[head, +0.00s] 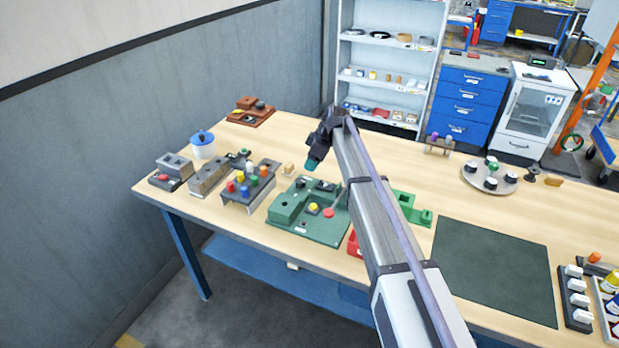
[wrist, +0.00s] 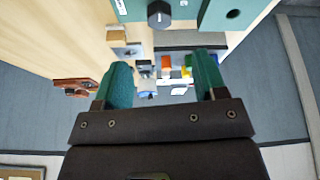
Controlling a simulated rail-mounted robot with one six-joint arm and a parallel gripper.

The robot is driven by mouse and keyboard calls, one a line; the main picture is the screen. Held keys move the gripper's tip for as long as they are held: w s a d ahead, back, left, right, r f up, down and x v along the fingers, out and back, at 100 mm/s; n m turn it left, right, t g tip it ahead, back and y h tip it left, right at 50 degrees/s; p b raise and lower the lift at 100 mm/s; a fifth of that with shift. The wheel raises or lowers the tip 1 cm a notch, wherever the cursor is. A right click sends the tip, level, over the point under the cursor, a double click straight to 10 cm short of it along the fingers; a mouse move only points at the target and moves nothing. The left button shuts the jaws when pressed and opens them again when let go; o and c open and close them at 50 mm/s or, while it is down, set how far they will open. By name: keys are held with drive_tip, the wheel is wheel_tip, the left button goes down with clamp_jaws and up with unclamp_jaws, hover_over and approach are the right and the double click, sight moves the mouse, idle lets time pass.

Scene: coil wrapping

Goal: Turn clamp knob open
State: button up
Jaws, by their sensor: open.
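The green fixture (head: 322,229) stands on the table in the head view. It carries a green block, a yellow button, a red button and a small dark part (head: 326,186). In the wrist view, a black round knob (wrist: 159,14) sits on a green plate (wrist: 132,8) at the top edge, partly cut off; I cannot tell whether this is the clamp knob. My gripper (head: 314,163) is above the table, up and behind the fixture, apart from it. In the wrist view its teal fingers (wrist: 163,62) are open, with nothing held between them.
A rack of coloured knobs (head: 249,187) and grey blocks (head: 209,177) stand left of the fixture. A dark mat (head: 493,270) lies to the right. Table behind the fixture is mostly clear.

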sight(301, 181)
drive_tip(key=b+x, duration=1)
drive_tip(key=x, duration=0.1)
drive_tip(key=shift+f, duration=0.2)
drive_tip(key=shift+r, duration=0.1)
drive_tip(key=shift+r, duration=0.1)
drive_tip(key=shift+c, duration=0.4)
drive_tip(key=c, duration=0.8)
drive_tip(key=shift+c, duration=0.2)
